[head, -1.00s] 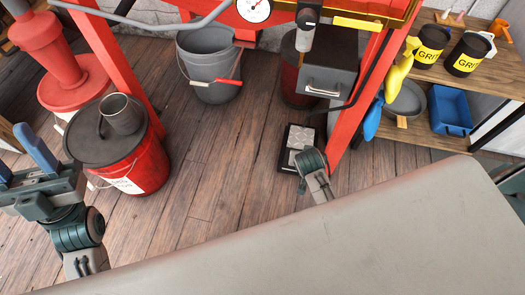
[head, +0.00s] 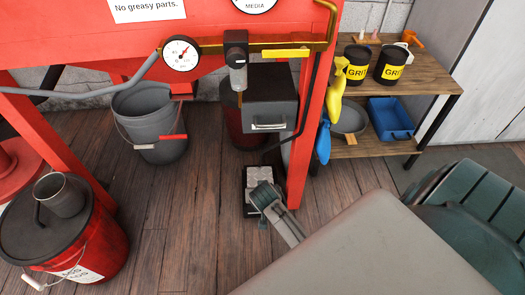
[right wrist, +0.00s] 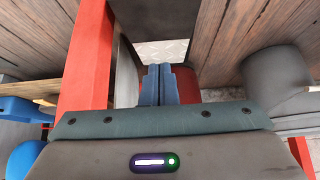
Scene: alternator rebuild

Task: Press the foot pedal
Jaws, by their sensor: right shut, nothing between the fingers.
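The foot pedal (head: 257,176) is a small metal tread-plate pedal on a dark base, on the wooden floor beside the red post. Its lower part is hidden behind my right arm's end (head: 265,198) in the head view. In the right wrist view the pedal's pale tread plate (right wrist: 172,50) shows just beyond the blue fingertips of my right gripper (right wrist: 160,68). The fingers are together and empty. I cannot tell whether they touch the plate. My left gripper is out of view.
The red cabinet post (head: 302,140) stands close right of the pedal, and a grey box with a handle (head: 270,100) hangs above it. A grey bucket (head: 150,120) and a red lidded can (head: 95,240) stand left. Floor between them is clear. A wooden shelf (head: 430,75) stands right.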

